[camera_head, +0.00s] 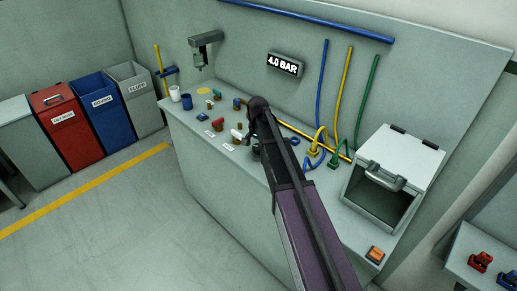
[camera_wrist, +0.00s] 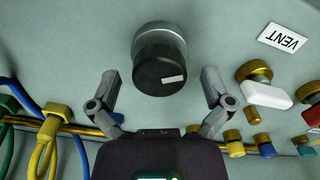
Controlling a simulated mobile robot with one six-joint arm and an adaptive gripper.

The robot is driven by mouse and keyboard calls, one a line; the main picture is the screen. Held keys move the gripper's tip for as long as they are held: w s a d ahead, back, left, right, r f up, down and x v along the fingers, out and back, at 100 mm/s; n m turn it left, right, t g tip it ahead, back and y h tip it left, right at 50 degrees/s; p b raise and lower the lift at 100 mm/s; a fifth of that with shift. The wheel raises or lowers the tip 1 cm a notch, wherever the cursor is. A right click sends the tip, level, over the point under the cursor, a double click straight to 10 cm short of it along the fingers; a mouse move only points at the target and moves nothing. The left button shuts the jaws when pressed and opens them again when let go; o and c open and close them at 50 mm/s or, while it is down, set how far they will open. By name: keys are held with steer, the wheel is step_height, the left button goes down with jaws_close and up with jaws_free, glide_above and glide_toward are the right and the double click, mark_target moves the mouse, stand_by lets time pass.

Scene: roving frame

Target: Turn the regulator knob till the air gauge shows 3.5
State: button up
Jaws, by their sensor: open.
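The air gauge (camera_head: 285,64) on the grey back panel reads "4.0 BAR". The regulator knob (camera_wrist: 160,68) shows in the wrist view as a black cap with a white mark, on a silver collar. My gripper (camera_wrist: 162,88) is open, with one finger on each side of the knob. Gaps show between the fingers and the knob, so they look apart from it. In the head view my arm (camera_head: 300,215) reaches over the bench and largely hides the gripper and the knob.
A white-handled valve (camera_wrist: 268,93) by a "VENT" label (camera_wrist: 286,38) is right of the knob in the wrist view. A brass pipe (camera_wrist: 75,128) with yellow and blue hoses runs close by. A lidded box (camera_head: 385,192) and an orange button (camera_head: 375,254) are on the bench's right.

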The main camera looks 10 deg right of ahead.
steer(key=c, duration=1.1)
steer(key=shift+c, duration=0.2)
steer(key=shift+n, duration=0.3)
steer(key=shift+s+n, duration=0.1)
steer(key=shift+n, duration=2.5)
steer(key=o, duration=1.1)
steer(key=shift+o, duration=0.2)
